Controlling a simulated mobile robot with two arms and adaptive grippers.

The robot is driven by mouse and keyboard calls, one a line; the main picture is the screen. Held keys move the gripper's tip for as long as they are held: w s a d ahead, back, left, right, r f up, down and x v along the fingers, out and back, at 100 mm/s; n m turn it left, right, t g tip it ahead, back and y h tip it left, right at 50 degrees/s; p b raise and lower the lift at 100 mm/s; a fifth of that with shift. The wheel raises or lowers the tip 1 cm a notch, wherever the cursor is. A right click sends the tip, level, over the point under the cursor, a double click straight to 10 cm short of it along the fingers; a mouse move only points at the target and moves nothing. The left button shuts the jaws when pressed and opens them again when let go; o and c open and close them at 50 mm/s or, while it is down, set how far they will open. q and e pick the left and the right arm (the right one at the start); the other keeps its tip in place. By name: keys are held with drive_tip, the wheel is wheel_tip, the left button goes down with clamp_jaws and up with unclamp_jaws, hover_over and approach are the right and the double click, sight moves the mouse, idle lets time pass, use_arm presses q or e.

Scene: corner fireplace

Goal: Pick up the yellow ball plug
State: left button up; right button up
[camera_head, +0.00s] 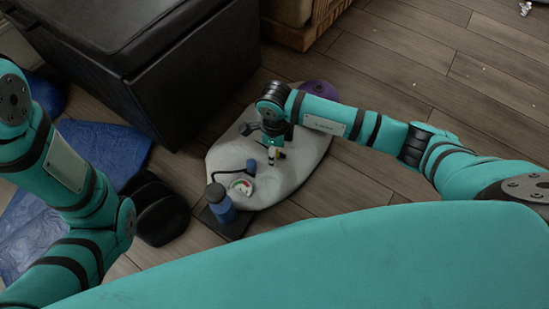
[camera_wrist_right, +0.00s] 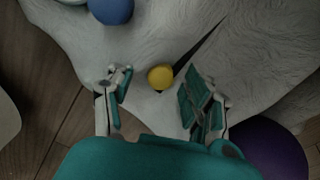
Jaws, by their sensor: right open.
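The yellow ball plug (camera_wrist_right: 160,77) shows in the right wrist view as a small yellow ball on a whitish, fur-like surface. My right gripper (camera_wrist_right: 156,88) is open, with one finger on each side of the ball and a visible gap to both. I cannot tell its exact height above the ball. In the head view my right gripper (camera_head: 273,154) points down over the pale rug (camera_head: 289,176); the ball cannot be made out clearly there.
A blue bottle (camera_head: 217,199) and a round gauge (camera_head: 242,187) stand near the rug's front left. A purple round object (camera_head: 319,91) lies at its far right edge. A black ottoman (camera_head: 160,65) stands behind left. A blue tarp (camera_head: 100,146) lies left. Wood floor is open at right.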

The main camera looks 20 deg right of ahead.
drive_tip(key=c, duration=1)
drive_tip(key=shift+o, duration=0.2)
drive_tip(key=shift+r, duration=0.15)
